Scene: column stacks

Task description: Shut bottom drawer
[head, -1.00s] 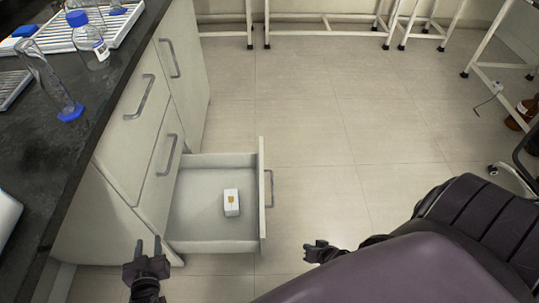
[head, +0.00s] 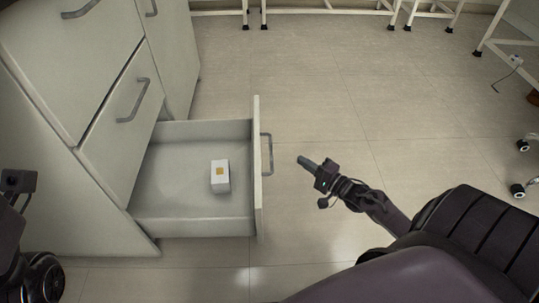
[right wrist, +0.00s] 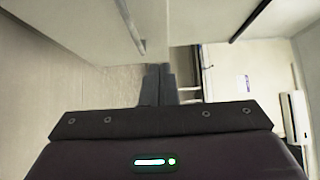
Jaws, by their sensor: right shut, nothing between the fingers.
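The bottom drawer is pulled out of the pale cabinet, its front panel (head: 257,190) facing right with a grey bar handle (head: 267,154). A small white box with a yellow patch (head: 220,177) lies inside it. My right gripper (head: 304,162) is shut and empty, a short way right of the handle, pointing toward it with a visible gap. Its closed fingers also show in the right wrist view (right wrist: 159,84), near pale panels and a handle. Dark parts of my left arm show at the left edge of the head view; its fingers cannot be made out.
The closed drawer above has a bar handle (head: 134,101). The tiled floor (head: 330,90) right of the drawer is clear. White table frames (head: 330,11) stand at the back, and chair casters (head: 518,190) show at the right edge.

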